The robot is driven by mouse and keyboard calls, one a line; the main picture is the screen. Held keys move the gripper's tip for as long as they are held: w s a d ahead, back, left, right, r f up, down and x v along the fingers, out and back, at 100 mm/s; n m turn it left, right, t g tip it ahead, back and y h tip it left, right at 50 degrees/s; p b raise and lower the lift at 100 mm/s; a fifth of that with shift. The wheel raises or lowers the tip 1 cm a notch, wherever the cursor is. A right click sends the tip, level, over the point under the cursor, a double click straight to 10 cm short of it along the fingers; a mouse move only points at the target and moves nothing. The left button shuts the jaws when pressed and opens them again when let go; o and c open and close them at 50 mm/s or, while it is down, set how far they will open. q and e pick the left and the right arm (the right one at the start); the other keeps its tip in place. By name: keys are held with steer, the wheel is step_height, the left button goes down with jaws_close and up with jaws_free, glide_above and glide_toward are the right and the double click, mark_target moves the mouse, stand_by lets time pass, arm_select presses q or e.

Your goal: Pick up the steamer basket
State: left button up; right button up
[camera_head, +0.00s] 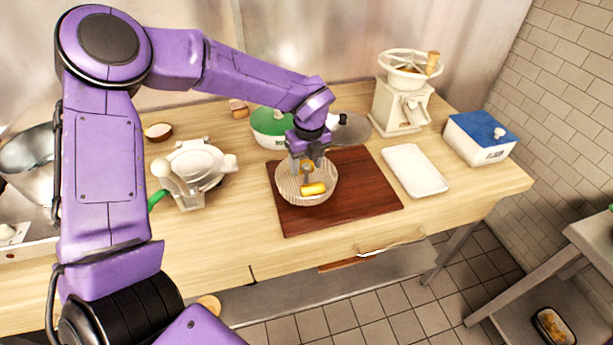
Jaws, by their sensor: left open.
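The steamer basket (288,192) is a round, shallow, pale woven basket on the left part of a dark wooden board (363,192). A yellow, roll-like piece (313,189) lies in it, and a small brownish item (306,167) shows near its far side, partly hidden by the gripper. My left gripper (307,168) is open and points down over the far part of the basket. I cannot tell whether its fingers touch the basket. My right gripper does not show.
A green-lidded pot (270,128) stands close behind the gripper. A white tray (414,170), a cream grinder (402,100) and a blue-lidded box (480,138) stand to the right. A white press-like device (195,165) stands left. Bare wood lies in front of the device.

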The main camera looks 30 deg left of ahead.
mark_target(306, 178)
arm_select(q)
steer(key=shift+w+f, duration=0.2)
steer(key=shift+f, duration=1.05)
steer(key=shift+s, duration=0.1)
jaws_close()
steer(key=shift+r, duration=0.15)
